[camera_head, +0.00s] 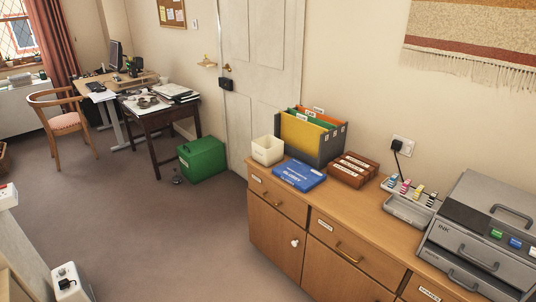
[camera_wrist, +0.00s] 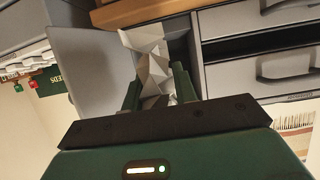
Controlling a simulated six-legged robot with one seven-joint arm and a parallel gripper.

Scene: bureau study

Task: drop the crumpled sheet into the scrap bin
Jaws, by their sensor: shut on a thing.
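The crumpled sheet (camera_wrist: 152,68), pale grey-white and faceted, shows in the wrist view between the green fingers of my gripper (camera_wrist: 158,88). My gripper is shut on it, and its lower part is partly hidden by the fingers. Neither the sheet nor my gripper shows in the head view. A small open cream bin (camera_head: 267,151) stands on the left end of the wooden cabinet in the head view. I cannot read a label that marks it as the scrap bin. A closed-looking green box (camera_head: 202,160) stands on the floor by the door.
The cabinet (camera_head: 290,218) also bears a blue box (camera_head: 299,174), a folder holder (camera_head: 311,139), a brown case (camera_head: 353,169), a marker tray (camera_head: 408,208) and a grey machine (camera_head: 487,235). Grey drawers (camera_wrist: 284,65) are close in the wrist view. Open carpet (camera_head: 150,230) lies left.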

